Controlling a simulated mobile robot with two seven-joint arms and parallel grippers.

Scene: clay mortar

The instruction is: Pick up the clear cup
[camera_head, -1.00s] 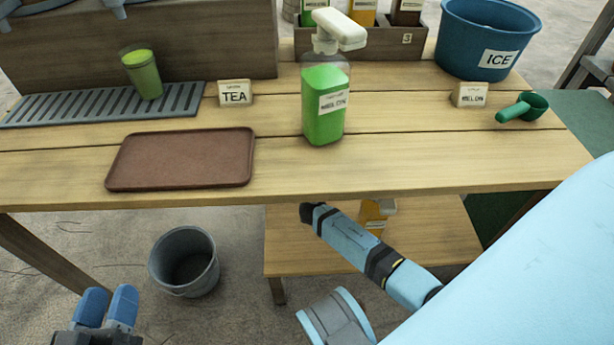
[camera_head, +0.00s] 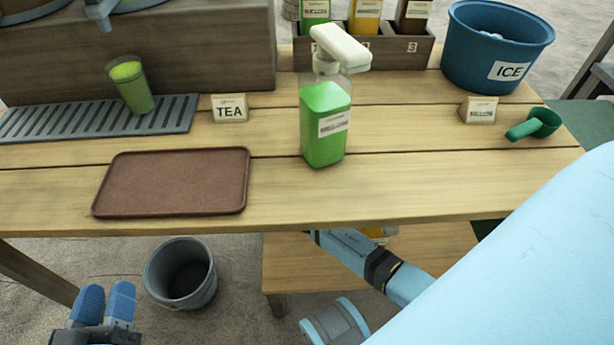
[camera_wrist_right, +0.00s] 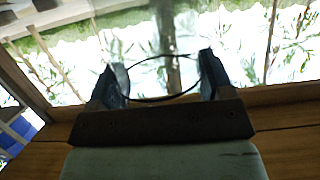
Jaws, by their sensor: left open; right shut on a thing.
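My right gripper (camera_wrist_right: 163,78) shows in the right wrist view, shut on a clear cup (camera_wrist_right: 165,97). The cup shows only as a thin dark rounded outline between the two fingers, and I see through it. In the head view my right arm reaches under the table's front edge, which hides its gripper and the held cup. My left gripper (camera_head: 105,303) is open and empty at the lower left, in front of the table.
On the table (camera_head: 400,185) are a brown tray (camera_head: 172,182), a green pump bottle (camera_head: 325,125), a tea sign (camera_head: 230,108), a blue ice bucket (camera_head: 492,45) and a green scoop (camera_head: 533,125). A grey bucket (camera_head: 181,273) stands on the ground below. A lower shelf (camera_head: 300,264) lies under the tabletop.

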